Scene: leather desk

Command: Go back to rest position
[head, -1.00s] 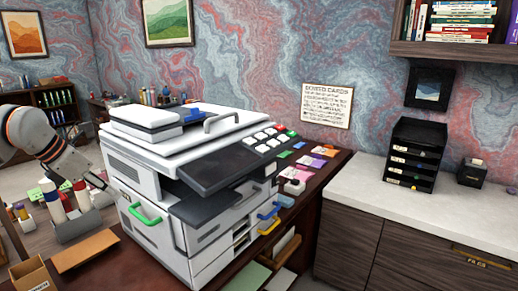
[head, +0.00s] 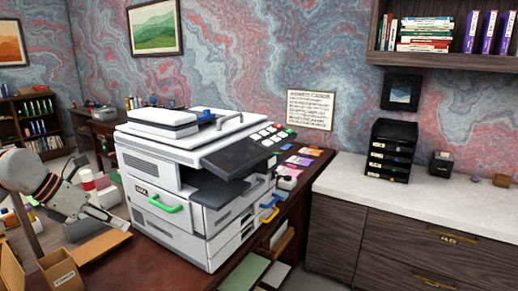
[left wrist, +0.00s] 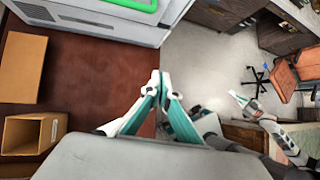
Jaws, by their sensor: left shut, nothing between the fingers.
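My left gripper (head: 121,222) comes in from the left in the head view, in front of the copier's left side. Its fingers are shut with nothing between them. In the left wrist view the closed fingertips (left wrist: 160,78) point up past the desk edge, with the floor to the right. The white copier (head: 190,225) stands on the dark red desk (head: 170,275), apart from the fingers. It has a green handle (head: 166,203) on its front. Another arm with a gripper (left wrist: 238,98) shows at the right of the left wrist view; its fingers are too small to judge.
A small cardboard box (head: 62,273) and a flat brown piece (head: 98,246) lie on the desk near my left arm. A white counter (head: 420,197) with a black drawer organizer (head: 391,150) is at right. An orange chair (left wrist: 292,80) stands on the floor.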

